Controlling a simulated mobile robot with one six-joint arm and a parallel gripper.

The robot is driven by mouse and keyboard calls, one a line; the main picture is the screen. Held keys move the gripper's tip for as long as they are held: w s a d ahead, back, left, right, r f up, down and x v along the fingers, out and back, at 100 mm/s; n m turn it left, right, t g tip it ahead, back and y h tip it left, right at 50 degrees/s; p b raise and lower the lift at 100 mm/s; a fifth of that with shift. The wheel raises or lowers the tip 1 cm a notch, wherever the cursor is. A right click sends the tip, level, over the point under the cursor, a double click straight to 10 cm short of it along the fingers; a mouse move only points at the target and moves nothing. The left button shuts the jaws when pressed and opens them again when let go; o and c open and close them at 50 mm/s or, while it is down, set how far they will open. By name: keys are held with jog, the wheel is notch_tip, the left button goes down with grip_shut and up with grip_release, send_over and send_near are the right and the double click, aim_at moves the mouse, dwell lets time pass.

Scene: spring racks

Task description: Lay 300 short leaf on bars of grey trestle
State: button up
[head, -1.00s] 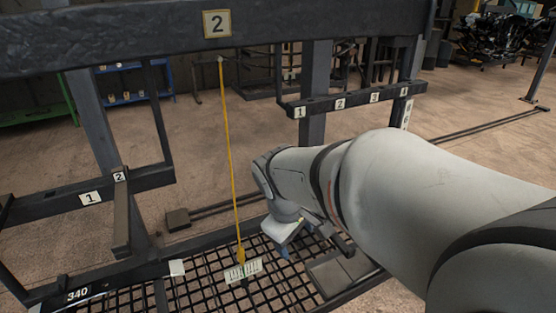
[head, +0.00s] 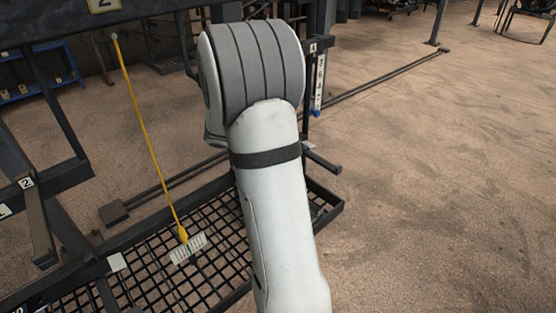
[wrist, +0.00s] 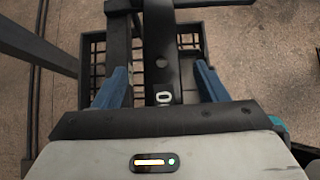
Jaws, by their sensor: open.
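In the wrist view my gripper (wrist: 162,70) has its two blue fingers apart. A dark flat bar with a round hole and white digits ending in "00" (wrist: 161,50) lies between them. It looks like the 300 short leaf; its first digit is hidden by my gripper body. Gaps show between the bar and both fingers. I cannot make out a grey trestle in either view.
A mesh shelf (head: 150,270) runs low across the front, with a white tag (head: 188,249) on a yellow cord (head: 145,125) above it. A dark rack frame (head: 62,180) stands at left. Open floor (head: 440,180) lies at right.

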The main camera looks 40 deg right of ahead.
jog(key=x, duration=0.3)
jog(key=shift+d+f, duration=0.15)
jog(key=shift+f, duration=0.15)
jog(key=shift+s, duration=0.1)
jog(key=shift+r, duration=0.1)
grip_shut()
dwell(0.3)
